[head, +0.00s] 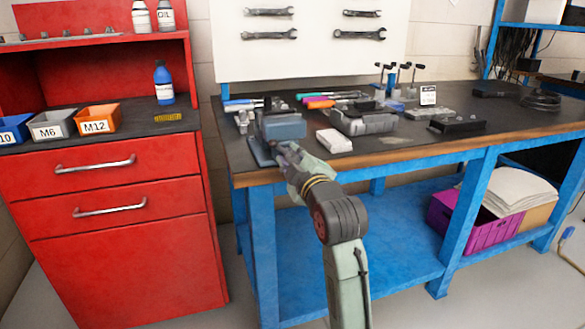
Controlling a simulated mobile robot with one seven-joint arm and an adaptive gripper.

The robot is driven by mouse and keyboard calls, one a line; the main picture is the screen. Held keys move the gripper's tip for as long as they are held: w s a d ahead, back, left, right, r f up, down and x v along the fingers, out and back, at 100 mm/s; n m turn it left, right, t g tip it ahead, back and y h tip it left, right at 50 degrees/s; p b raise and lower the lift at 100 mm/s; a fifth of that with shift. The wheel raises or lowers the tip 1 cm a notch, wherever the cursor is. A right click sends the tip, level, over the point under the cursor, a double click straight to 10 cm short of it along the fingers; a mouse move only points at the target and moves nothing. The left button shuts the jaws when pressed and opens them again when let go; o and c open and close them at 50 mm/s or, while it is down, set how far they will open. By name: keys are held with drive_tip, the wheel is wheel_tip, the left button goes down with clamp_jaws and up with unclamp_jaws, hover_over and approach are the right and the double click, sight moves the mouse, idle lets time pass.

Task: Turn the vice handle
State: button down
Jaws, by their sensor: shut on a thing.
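The vice (283,127), a blue-grey block with a flat base, stands at the left front corner of the workbench (480,142). My gripper (284,146) is at the front face of the vice, low down near the bench's front edge. It is shut on the vice handle. The handle itself and my fingertips are mostly hidden behind my gripper and wrist, so the handle's angle cannot be told.
A white box (334,141) and a grey machine part (364,121) stand right of the vice. Pens and tools lie behind it. A red cabinet (110,240) with bins stands at the left, across a narrow gap. Wrenches hang on the white board (310,58).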

drive_tip(key=n+b, duration=0.4)
drive_tip(key=n, duration=0.1)
drive_tip(key=shift+f+b, duration=0.15)
drive_tip(key=shift+b, duration=0.25)
drive_tip(key=shift+d+r+n+b, duration=0.1)
drive_tip(key=shift+r+n+b, duration=0.1)
drive_tip(key=shift+n+b, duration=1.1)
drive_tip(key=shift+w+r+n+p, duration=0.1)
drive_tip(key=shift+n+p, duration=0.25)
drive_tip(key=shift+n, duration=0.05)
drive_tip(key=c, duration=1.4)
unclamp_jaws()
drive_tip(key=shift+o, duration=0.2)
drive_tip(key=shift+w+f, duration=0.1)
drive_tip(key=shift+f, duration=0.25)
drive_tip(key=shift+r, duration=0.15)
drive_tip(key=v, duration=1.2)
